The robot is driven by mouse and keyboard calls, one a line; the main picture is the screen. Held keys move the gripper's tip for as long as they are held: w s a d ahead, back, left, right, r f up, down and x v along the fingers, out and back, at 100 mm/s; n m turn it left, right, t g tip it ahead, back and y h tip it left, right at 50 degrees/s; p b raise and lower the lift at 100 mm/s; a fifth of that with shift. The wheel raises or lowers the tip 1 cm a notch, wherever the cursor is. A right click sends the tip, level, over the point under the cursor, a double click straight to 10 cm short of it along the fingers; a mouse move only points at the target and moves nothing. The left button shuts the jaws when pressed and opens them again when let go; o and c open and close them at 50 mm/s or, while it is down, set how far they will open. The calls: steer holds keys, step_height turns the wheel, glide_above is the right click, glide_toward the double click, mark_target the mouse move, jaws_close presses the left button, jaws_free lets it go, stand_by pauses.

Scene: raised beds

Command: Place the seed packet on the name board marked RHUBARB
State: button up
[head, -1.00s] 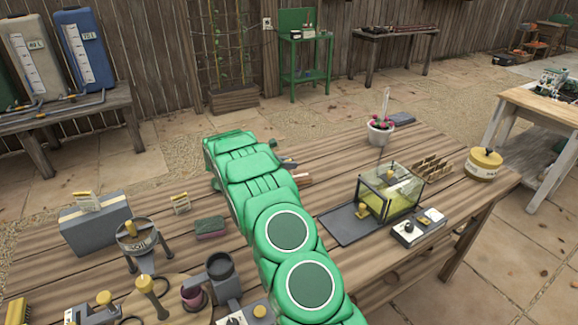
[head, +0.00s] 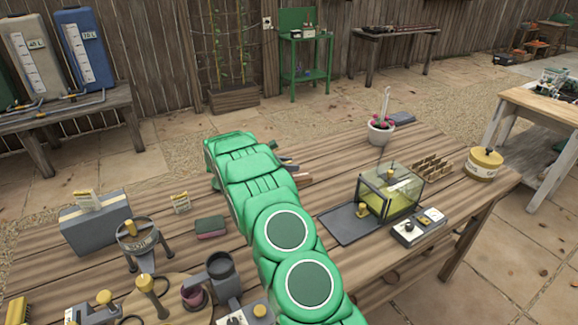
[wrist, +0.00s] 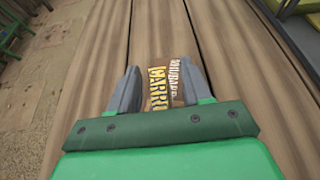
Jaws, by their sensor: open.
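In the wrist view my gripper (wrist: 160,72) is open, with its two grey fingers apart and pointing along the wooden tabletop. Two lettered pieces show between the fingers. One, with yellow letters reading CARRO and the rest cut off, is the carrot piece (wrist: 157,88). The other is the brown RHUBARB board (wrist: 174,80), with pale letters, close to the right finger. My gripper body hides their near ends. I cannot tell whether either touches a finger. No seed packet can be made out for certain. In the head view my green arm hides most of this spot.
A glass case (head: 390,192) on a dark tray and a flower pot (head: 381,131) stand right of my arm. A sponge (head: 210,227), a soil sieve (head: 138,236) and a grey box (head: 95,224) stand left. The tabletop between my arm and the pot is mostly clear.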

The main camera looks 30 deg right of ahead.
steer(key=v, duration=1.2)
